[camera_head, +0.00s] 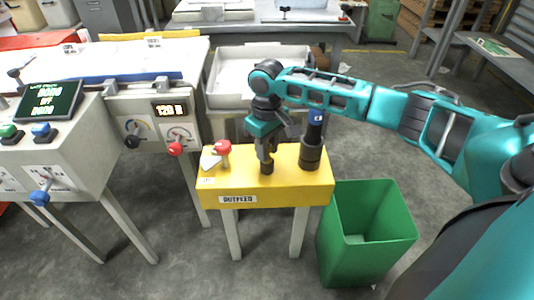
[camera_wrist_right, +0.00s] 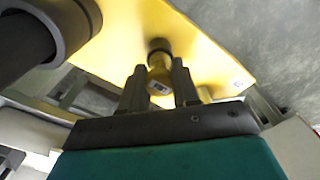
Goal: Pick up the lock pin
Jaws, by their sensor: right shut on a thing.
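My right gripper (camera_head: 266,158) points down over the yellow outfeed stand (camera_head: 285,197). In the head view the fingers mostly hide the pin. My left gripper is not in view.
A dark cylinder (camera_head: 310,155) with a blue-labelled upper part stands close to the right of the gripper. A red knob (camera_head: 222,147) is on the left of the stand. A green bin (camera_head: 365,235) stands at the right, and a control console (camera_head: 50,150) is far left.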

